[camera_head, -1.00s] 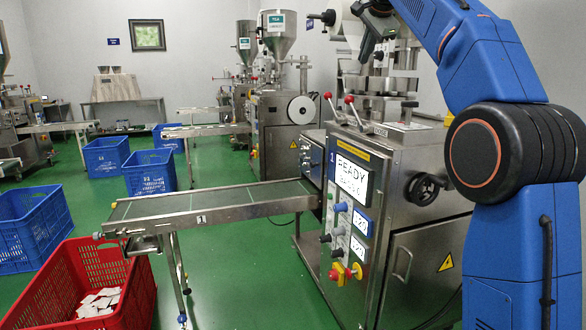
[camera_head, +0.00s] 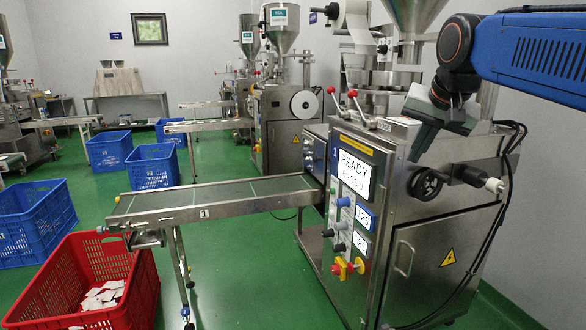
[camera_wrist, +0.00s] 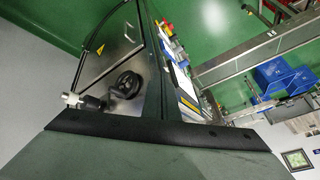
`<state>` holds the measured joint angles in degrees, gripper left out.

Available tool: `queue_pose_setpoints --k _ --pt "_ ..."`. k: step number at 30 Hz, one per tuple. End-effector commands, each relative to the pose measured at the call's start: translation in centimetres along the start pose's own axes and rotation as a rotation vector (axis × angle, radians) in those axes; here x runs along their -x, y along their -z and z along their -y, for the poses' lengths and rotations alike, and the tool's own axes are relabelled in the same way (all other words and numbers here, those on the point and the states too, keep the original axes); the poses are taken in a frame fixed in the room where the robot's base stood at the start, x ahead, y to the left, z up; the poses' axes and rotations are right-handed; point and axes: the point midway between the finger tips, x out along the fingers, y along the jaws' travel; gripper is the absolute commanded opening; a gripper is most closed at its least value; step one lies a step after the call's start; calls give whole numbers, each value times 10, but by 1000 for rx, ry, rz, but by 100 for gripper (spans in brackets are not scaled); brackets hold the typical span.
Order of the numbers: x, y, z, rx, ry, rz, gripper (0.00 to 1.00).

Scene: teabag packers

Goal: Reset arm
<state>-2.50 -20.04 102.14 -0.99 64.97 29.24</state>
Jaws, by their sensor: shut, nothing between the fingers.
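My gripper (camera_head: 420,145) hangs from the end of my blue arm, which reaches in from the upper right. It is tilted down in front of the upper right part of the nearest packing machine (camera_head: 405,240). It is shut and empty. In the wrist view, its grey-green body and dark front edge (camera_wrist: 150,132) fill the bottom. Whether it touches the machine cannot be told.
A conveyor (camera_head: 215,198) runs left from the machine. A red crate (camera_head: 140,285) with white teabags stands below its end. Blue crates (camera_head: 35,215) stand on the green floor (camera_head: 245,270). A black handwheel (camera_head: 427,184) and a cable are near my gripper.

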Motion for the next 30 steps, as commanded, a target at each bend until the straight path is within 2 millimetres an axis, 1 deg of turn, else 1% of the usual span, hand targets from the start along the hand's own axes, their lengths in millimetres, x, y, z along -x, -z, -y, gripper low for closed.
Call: queue_pose_setpoints --k 1,8,9,11,12,14,15,18,21,24,27,30 --pt "-5 -22 -14 30 -6 9 0" --pt "-38 -122 -72 186 -29 59 0" --pt "-44 -140 -82 214 -31 67 0" --pt "-54 -168 -98 256 -35 82 0" --pt "-61 -186 -108 283 -38 91 0" --pt "-72 -214 -123 322 -41 105 0" --pt "-79 -231 -132 348 -42 113 0" --pt "-94 -268 -152 401 -44 132 0" --pt "-106 -294 -166 438 -45 145 0" --pt "-112 -308 -174 460 -45 152 0" --pt "-115 -314 -177 469 -46 156 0" --pt "-115 -314 -177 470 -46 156 0"
